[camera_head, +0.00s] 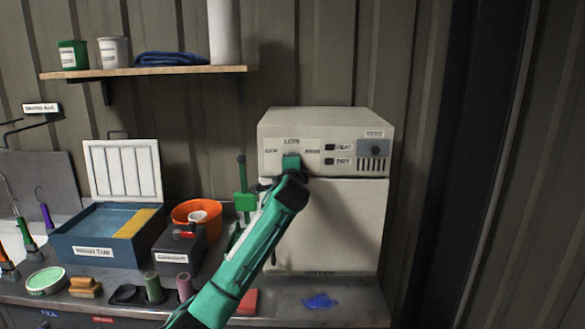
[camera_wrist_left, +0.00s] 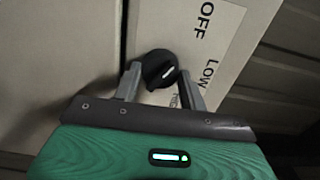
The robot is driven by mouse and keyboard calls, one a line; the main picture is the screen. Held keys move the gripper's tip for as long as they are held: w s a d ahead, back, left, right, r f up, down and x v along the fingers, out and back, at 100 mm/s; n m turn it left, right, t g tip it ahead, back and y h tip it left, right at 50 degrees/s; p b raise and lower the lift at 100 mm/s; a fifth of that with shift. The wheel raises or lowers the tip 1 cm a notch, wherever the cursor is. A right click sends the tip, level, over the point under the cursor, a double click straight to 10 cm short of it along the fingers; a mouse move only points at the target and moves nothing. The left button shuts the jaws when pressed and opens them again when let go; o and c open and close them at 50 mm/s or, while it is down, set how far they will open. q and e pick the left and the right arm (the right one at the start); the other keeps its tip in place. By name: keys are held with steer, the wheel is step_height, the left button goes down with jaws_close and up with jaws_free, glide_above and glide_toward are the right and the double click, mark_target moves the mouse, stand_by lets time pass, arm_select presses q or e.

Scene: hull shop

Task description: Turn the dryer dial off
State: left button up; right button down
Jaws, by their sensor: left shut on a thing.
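The dryer (camera_head: 350,215) is a pale boxy cabinet at the centre right of the head view. Its dial is hidden there by my left gripper (camera_head: 290,166), which reaches the upper front panel. In the left wrist view the dial (camera_wrist_left: 157,66) is a round black knob with a white mark, between the two fingers of my left gripper (camera_wrist_left: 160,75), which is shut on it. The label plate (camera_wrist_left: 222,38) beside it reads OFF and LOW, with a third word partly hidden. The white mark points roughly toward LOW; its exact setting is unclear. My right gripper is not in view.
Small HEAT and DRY indicators (camera_head: 330,154) and a vent (camera_head: 373,160) sit right of the dial. A green-handled item (camera_head: 244,200), orange bucket (camera_head: 197,213) and blue tub (camera_head: 100,238) stand left of the dryer. A shelf (camera_head: 150,71) hangs above.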

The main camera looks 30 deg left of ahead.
arm_select(q)
steer(key=o, duration=1)
steer(key=shift+c, duration=0.2)
steer(key=b+v, duration=0.4)
steer(key=v, duration=0.9)
steer(key=shift+s, duration=0.4)
steer(key=shift+d, duration=0.1)
